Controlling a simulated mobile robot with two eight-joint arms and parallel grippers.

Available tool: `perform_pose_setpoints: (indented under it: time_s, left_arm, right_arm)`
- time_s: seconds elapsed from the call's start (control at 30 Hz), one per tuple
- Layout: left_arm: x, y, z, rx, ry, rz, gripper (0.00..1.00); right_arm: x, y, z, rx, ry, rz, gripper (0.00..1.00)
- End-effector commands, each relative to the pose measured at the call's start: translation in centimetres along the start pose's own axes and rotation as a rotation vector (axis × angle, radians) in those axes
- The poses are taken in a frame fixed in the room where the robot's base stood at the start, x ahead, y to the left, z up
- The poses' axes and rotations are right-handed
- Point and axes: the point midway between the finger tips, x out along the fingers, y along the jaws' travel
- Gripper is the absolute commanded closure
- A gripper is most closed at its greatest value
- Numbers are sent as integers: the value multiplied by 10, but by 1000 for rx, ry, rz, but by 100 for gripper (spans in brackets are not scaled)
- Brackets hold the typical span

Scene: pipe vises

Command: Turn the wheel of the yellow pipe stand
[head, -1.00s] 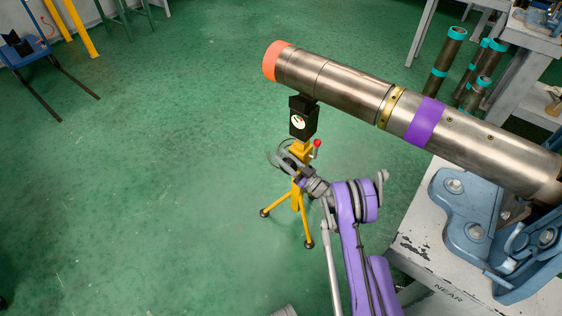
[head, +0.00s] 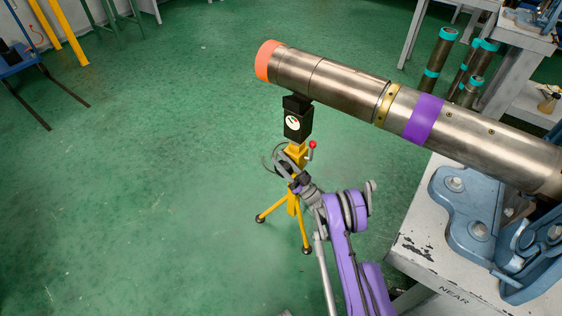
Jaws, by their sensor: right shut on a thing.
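The yellow pipe stand (head: 292,203) is a tripod on the green floor. Its black head (head: 297,122) with a round dial is under the free end of a long steel pipe (head: 345,82). The grey wheel (head: 265,157) is a thin ring on the stand's near left side, below the head. My right gripper (head: 284,166) reaches up from below and is shut on the wheel; the fingertips are small and partly hidden against it. A red-knobbed lever (head: 312,145) sticks out right of the stand's neck. My left gripper is out of view.
The pipe has an orange end cap and a purple band. A blue vise (head: 470,215) sits on a worn grey bench (head: 420,232) at right, beside my right arm. Teal-banded pipes (head: 440,60) stand behind.

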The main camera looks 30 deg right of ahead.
Motion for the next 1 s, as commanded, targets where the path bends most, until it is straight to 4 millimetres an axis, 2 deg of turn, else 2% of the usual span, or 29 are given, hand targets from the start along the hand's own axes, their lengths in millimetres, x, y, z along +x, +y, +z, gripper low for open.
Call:
perform_pose_setpoints:
  time_s: [0.03,0.07,0.2,0.57,0.67,1.0]
  left_arm:
    - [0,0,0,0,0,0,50]
    - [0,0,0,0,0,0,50]
    - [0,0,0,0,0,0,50]
    - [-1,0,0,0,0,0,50]
    - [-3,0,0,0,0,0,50]
    - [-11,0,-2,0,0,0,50]
  right_arm:
    - [0,0,0,0,0,0,100]
    - [0,0,0,0,0,0,57]
    - [0,0,0,0,-1,0,32]
    - [-5,0,0,-1,-1,0,32]
    - [-17,0,0,-1,-2,1,32]
    - [-84,0,-1,-1,-1,1,32]
